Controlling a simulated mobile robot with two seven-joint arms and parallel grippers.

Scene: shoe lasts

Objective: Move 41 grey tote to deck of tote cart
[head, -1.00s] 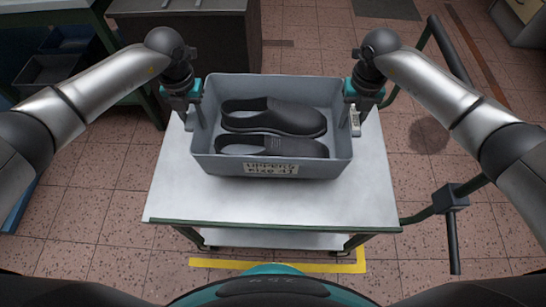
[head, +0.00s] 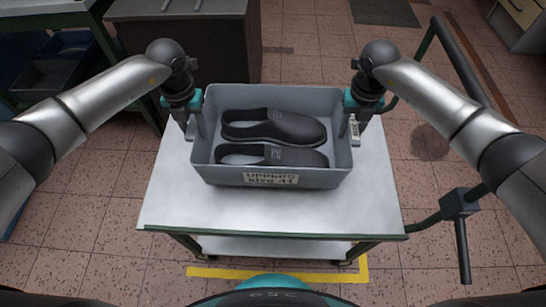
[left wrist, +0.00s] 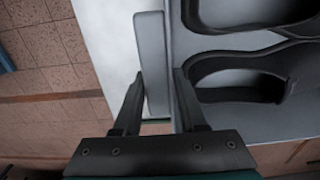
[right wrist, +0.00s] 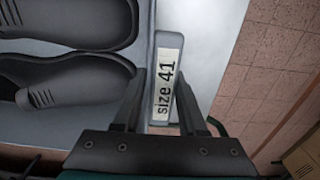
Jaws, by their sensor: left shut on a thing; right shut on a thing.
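The 41 grey tote (head: 215,172) is an open grey bin with a front label reading "UPPERS size 41". It holds a pair of dark shoes (head: 275,127). It is level over the white deck (head: 260,212) of the tote cart; I cannot tell whether its hidden underside touches. My left gripper (head: 201,128) is shut on the tote's left side grip (left wrist: 152,60). My right gripper (head: 345,127) is shut on the right side grip (right wrist: 162,100), which carries a "size 41" label.
The cart has a green frame, a lower shelf (head: 275,246) and a dark handle (head: 460,60) at the right. A dark cabinet (head: 185,50) stands behind. Other bins (head: 50,80) are on a rack at the back left. Yellow tape (head: 260,275) marks the tiled floor in front.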

